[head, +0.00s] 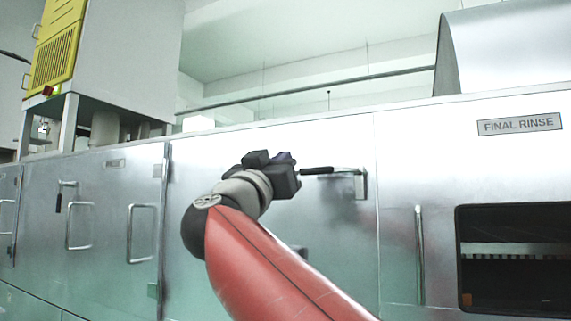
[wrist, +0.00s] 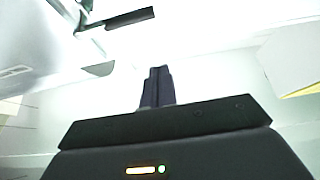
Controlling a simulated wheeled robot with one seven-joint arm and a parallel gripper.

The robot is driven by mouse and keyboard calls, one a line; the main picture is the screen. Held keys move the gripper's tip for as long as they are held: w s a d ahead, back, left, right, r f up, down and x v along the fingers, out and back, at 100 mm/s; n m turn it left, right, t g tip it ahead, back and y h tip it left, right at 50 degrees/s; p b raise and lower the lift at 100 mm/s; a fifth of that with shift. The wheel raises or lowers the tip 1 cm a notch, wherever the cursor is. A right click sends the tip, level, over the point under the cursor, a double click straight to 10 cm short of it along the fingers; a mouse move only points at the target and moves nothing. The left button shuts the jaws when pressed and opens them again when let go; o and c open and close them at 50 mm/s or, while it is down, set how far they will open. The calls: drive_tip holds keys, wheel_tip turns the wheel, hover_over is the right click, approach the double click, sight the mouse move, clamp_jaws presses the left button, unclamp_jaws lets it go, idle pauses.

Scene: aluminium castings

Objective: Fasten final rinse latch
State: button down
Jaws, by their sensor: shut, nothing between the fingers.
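The latch (head: 345,171) sits on the steel panel just left of a seam. Its lever lies level, with the black grip (head: 318,171) pointing left. The FINAL RINSE sign (head: 519,124) is on the panel right of that seam. My gripper (head: 286,156) is left of the grip and slightly higher; the head view does not settle the gap in depth. In the wrist view my fingers (wrist: 157,86) are together and empty. The black grip (wrist: 130,18) shows there above and left of the fingertips, apart from them. The latch mount is partly cut off at the top left.
A vertical bar handle (head: 420,255) and a dark window (head: 515,258) are at the right. Further left are doors with bar handles (head: 142,233) and another latch (head: 60,195) whose black grip hangs down. A yellow-fronted unit (head: 55,45) stands above the left end.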

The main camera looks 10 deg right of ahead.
drive_tip(key=w+d, duration=0.4)
drive_tip(key=w, duration=0.2)
drive_tip(key=shift+w+d+r+p, duration=0.15)
drive_tip(key=shift+w+d+p, duration=0.1)
drive_tip(key=shift+d+p, duration=0.15)
drive_tip(key=shift+s, duration=0.1)
idle(0.3)
